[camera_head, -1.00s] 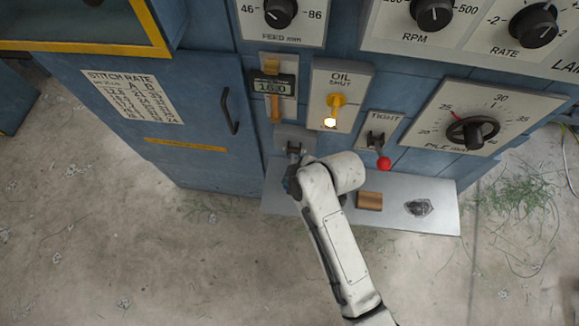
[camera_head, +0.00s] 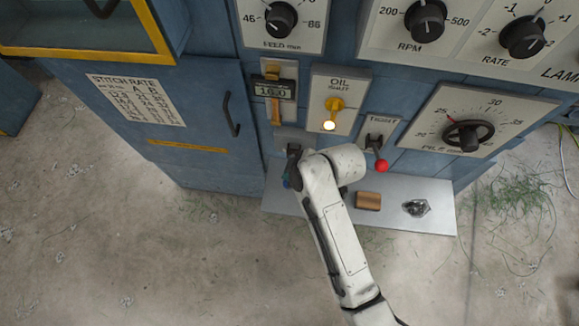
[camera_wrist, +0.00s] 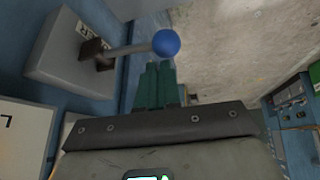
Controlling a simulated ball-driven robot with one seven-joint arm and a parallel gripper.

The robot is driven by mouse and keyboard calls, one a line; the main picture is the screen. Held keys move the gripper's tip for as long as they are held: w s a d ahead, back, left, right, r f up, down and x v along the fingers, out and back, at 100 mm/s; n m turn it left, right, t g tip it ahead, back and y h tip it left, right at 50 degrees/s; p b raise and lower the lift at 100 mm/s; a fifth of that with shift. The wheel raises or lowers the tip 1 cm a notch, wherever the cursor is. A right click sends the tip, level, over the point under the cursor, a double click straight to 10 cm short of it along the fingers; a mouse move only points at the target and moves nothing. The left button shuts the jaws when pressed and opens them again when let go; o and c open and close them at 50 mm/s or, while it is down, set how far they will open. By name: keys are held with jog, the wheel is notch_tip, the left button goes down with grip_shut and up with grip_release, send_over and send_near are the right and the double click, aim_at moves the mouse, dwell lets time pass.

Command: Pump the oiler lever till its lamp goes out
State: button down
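A grey block (camera_wrist: 75,45) on the blue cabinet carries a metal lever with a blue ball (camera_wrist: 166,43) in the wrist view; I take it for the oiler lever. The lever sticks out to the right from a slot. My gripper (camera_wrist: 158,66) has its two green fingers close together and looks shut and empty. The ball is just beyond the fingertips; I cannot tell if they touch. In the head view the block (camera_head: 293,136) is partly hidden by my gripper.
To the right is a TIGHT switch with a red ball (camera_head: 382,166). A steel shelf (camera_head: 438,222) below bears a brown block (camera_head: 368,201) and a small metal part (camera_head: 416,208). A cabinet door handle (camera_head: 231,115) stands out to the left. The concrete floor in front is mostly clear.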

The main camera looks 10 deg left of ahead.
jog(key=shift+w+d+r+p, duration=0.1)
jog(key=shift+w+r+p, duration=0.25)
jog(key=shift+r+p, duration=0.25)
jog(key=shift+w+a+r+p, duration=0.1)
jog(key=shift+w+r+p, duration=0.25)
jog(key=shift+r, duration=0.5)
jog(key=shift+w+d+r+p, duration=0.1)
jog(key=shift+w+r+p, duration=0.25)
jog(key=shift+r+p, duration=0.25)
jog(key=shift+r, duration=0.2)
jog(key=r+p, duration=0.1)
jog(key=w+r+p, duration=0.1)
jog(key=r, duration=0.1)
jog(key=w+r+p, duration=0.1)
jog(key=shift+w+r, duration=0.1)
jog(key=shift+r, duration=0.1)
